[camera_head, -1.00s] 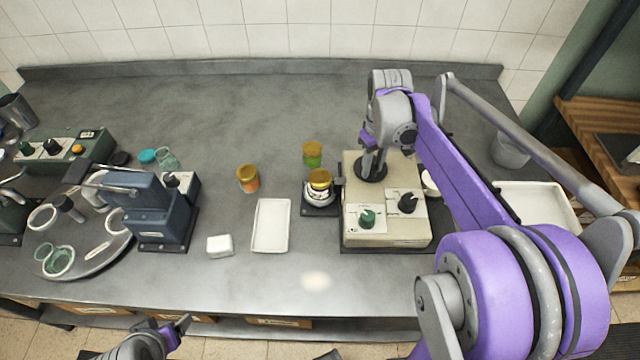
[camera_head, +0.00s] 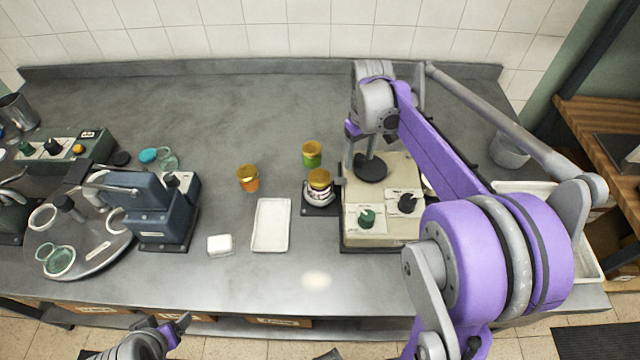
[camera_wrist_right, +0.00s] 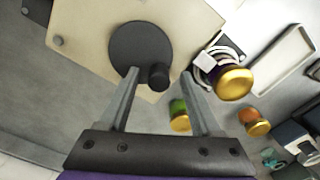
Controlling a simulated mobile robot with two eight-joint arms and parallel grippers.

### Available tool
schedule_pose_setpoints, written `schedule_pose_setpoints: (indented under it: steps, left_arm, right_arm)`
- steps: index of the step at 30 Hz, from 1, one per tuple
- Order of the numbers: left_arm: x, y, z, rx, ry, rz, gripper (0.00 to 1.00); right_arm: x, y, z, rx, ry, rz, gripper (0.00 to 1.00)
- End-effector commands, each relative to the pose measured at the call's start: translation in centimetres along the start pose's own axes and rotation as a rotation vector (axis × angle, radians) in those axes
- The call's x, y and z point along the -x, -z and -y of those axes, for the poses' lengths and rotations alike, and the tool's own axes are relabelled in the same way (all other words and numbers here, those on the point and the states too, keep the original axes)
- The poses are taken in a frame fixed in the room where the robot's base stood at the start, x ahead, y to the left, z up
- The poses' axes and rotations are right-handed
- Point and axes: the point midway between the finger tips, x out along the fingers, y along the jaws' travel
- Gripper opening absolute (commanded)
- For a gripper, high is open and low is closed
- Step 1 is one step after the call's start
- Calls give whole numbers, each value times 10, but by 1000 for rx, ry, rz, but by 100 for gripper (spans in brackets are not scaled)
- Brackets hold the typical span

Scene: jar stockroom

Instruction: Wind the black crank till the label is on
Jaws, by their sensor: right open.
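The black crank, a round disc (camera_head: 371,170) with a short knob, lies on top of the beige machine (camera_head: 384,232). In the right wrist view the crank disc (camera_wrist_right: 138,48) is just ahead of my right gripper (camera_wrist_right: 159,76), and the crank's knob (camera_wrist_right: 158,77) shows between the open fingers; I cannot tell whether they touch it. In the head view my right gripper (camera_head: 362,156) is above the crank's left side. A gold-lidded jar (camera_head: 319,186) sits in the holder left of the machine; its label is unclear. My left gripper (camera_head: 177,328) is low at the front edge, its opening unclear.
An orange jar (camera_head: 248,179) and a green jar (camera_head: 312,154) stand left of the machine. A white tray (camera_head: 271,225) and a small white block (camera_head: 220,245) lie nearby. Green (camera_head: 367,218) and black (camera_head: 409,204) knobs sit on the machine's front. The back counter is clear.

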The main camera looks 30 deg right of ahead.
Motion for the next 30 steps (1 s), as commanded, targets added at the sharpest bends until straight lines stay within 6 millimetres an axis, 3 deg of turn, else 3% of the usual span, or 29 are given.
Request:
schedule_pose_setpoints:
  steps: [5,24,30]
  left_arm:
    - [3,4,0,0,0,-3,76]
    - [35,43,0,0,0,-42,76]
    - [39,50,0,0,0,-50,76]
  right_arm:
    - [6,0,0,0,0,-1,65]
    - [71,1,0,0,-1,-3,65]
    - [82,0,0,0,-1,-1,65]
